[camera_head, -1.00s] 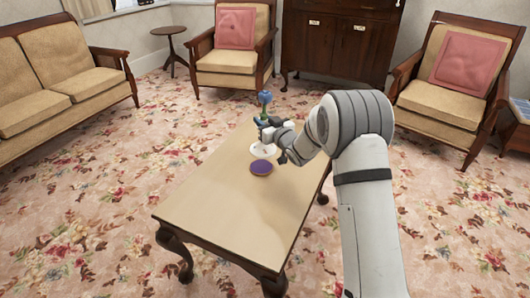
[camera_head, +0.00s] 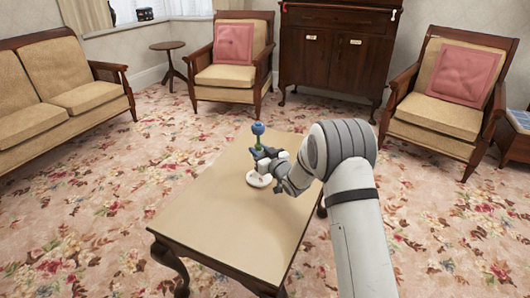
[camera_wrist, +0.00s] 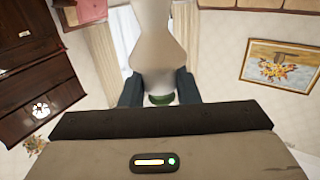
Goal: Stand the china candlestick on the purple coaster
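The china candlestick (camera_head: 258,129) stands upright over the table, with a blue top and a white round base. My gripper (camera_head: 264,154) is around its stem below the blue top. In the wrist view, the two dark fingers (camera_wrist: 159,88) close on the candlestick (camera_wrist: 158,45), whose white body and a green part show between them. The purple coaster is hidden; the white base covers the place where it lay. I cannot tell whether the base touches the coaster or hangs just above it.
The wooden table (camera_head: 215,215) has a bare top toward the near side. Beyond it are two armchairs (camera_head: 232,75) (camera_head: 440,112), a dark cabinet (camera_head: 333,65) and a small round side table (camera_head: 168,46). A sofa (camera_head: 55,95) stands at the left.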

